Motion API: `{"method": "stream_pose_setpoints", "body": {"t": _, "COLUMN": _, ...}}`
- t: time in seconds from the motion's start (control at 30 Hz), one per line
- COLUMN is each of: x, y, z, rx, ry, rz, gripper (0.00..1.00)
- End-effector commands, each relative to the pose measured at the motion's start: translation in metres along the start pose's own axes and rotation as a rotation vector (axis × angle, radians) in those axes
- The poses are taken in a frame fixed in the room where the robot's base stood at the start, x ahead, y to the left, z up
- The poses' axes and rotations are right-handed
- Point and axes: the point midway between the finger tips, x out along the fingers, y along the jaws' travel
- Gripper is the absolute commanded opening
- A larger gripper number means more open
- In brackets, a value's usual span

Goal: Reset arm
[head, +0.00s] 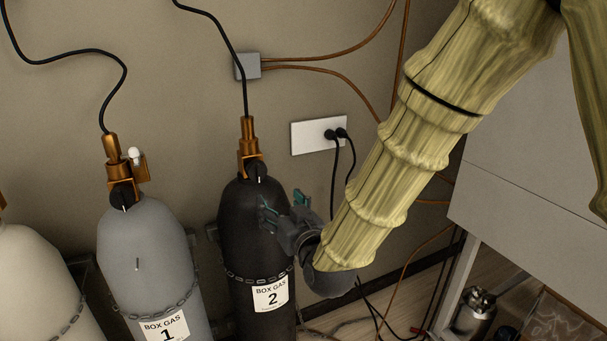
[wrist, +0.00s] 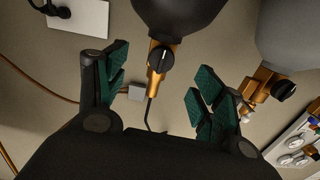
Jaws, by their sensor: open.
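My gripper (head: 285,212) is in front of the upper right side of the black gas cylinder (head: 250,215) labelled BOX GAS 2 in the head view. My arm, in a yellowish sleeve, reaches down to it from the upper right. In the wrist view my gripper (wrist: 160,95) has its green-padded fingers spread wide apart. The brass valve with a black knob (wrist: 160,60) of a cylinder shows between and beyond the fingers. Nothing is held. Whether the gripper touches the black cylinder cannot be told.
A grey cylinder (head: 145,245) labelled BOX GAS 1 and a cream cylinder (head: 35,275) stand left, chained. A wall outlet (head: 318,136) with black plugs and cords is behind my arm. A grey cabinet (head: 530,170) stands right, with a metal canister (head: 473,312) below.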

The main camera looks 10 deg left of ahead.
Motion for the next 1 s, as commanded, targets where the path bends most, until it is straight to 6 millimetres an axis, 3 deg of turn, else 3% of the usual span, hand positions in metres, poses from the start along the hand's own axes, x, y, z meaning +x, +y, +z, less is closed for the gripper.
{"method": "stream_pose_setpoints", "body": {"t": 0.27, "x": -0.039, "y": 0.063, "z": 0.118, "rx": 0.088, "ry": -0.270, "rz": 0.100, "gripper": 0.68}}
{"method": "stream_pose_setpoints", "body": {"t": 0.47, "x": -0.094, "y": 0.101, "z": 0.212, "rx": 0.162, "ry": -0.495, "rz": 0.180, "gripper": 0.68}}
{"method": "stream_pose_setpoints", "body": {"t": 0.7, "x": -0.187, "y": 0.130, "z": 0.312, "rx": 0.248, "ry": -0.767, "rz": 0.273, "gripper": 0.68}}
{"method": "stream_pose_setpoints", "body": {"t": 0.87, "x": -0.261, "y": 0.139, "z": 0.367, "rx": 0.304, "ry": -0.950, "rz": 0.336, "gripper": 0.68}}
{"method": "stream_pose_setpoints", "body": {"t": 1.0, "x": -0.332, "y": 0.142, "z": 0.406, "rx": 0.352, "ry": -1.109, "rz": 0.391, "gripper": 0.68}}
